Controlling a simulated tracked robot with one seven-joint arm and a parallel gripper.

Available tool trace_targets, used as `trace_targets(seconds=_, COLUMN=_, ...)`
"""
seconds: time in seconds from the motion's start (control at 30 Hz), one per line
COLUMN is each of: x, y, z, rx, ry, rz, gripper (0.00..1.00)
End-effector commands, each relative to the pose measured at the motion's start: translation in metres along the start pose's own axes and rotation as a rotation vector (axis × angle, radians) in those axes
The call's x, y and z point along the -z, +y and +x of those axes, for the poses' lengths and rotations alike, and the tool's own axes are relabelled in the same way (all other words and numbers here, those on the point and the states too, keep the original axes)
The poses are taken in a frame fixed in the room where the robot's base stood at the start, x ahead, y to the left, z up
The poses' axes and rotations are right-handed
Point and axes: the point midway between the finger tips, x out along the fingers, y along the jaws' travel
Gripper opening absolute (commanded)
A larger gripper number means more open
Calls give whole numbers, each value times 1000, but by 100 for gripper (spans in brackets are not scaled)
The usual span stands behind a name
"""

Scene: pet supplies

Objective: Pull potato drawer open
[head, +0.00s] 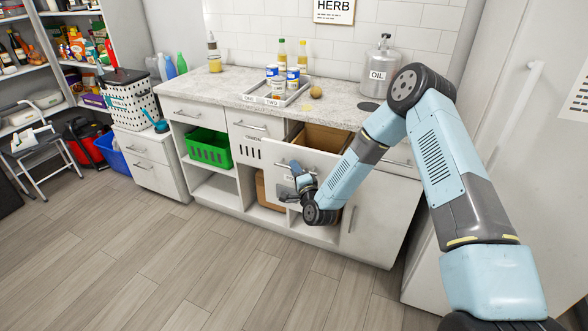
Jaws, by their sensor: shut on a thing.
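The potato drawer (275,151) is in the counter's right half, pulled well out. Its front is white, and its brown inside (325,137) shows open from above. A partly hidden label on the front reads as starting with "PO". My gripper (290,181) is at the drawer's front and shut on its handle. The handle and the fingertips are largely hidden by the dark gripper body. My blue arm comes in from the right. I cannot see anything lying in the drawer.
The counter (236,84) holds a tray (273,97) of cans, a potato-like item (316,92), bottles and an oil canister (381,65). A green crate (209,149) sits on a shelf below left. The wooden floor (170,265) in front is clear.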

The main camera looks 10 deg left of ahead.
Motion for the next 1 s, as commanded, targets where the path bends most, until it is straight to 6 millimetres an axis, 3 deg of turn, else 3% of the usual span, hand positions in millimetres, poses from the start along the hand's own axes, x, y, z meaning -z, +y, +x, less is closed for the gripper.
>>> trace_targets(seconds=0.03, x=5, y=7, z=-4, rx=-16, ry=8, rz=-4, gripper=0)
trace_targets(seconds=0.2, x=4, y=8, z=-4, rx=-17, ry=5, rz=-4, gripper=0)
trace_targets(seconds=0.23, x=3, y=8, z=-4, rx=-17, ry=5, rz=-4, gripper=18)
trace_targets(seconds=0.4, x=0, y=6, z=-3, rx=-13, ry=0, rz=-3, gripper=34)
trace_targets(seconds=0.77, x=-4, y=3, z=-6, rx=-7, ry=-5, rz=-1, gripper=36)
trace_targets(seconds=1.0, x=-5, y=3, z=-42, rx=-9, ry=-7, rz=0, gripper=36)
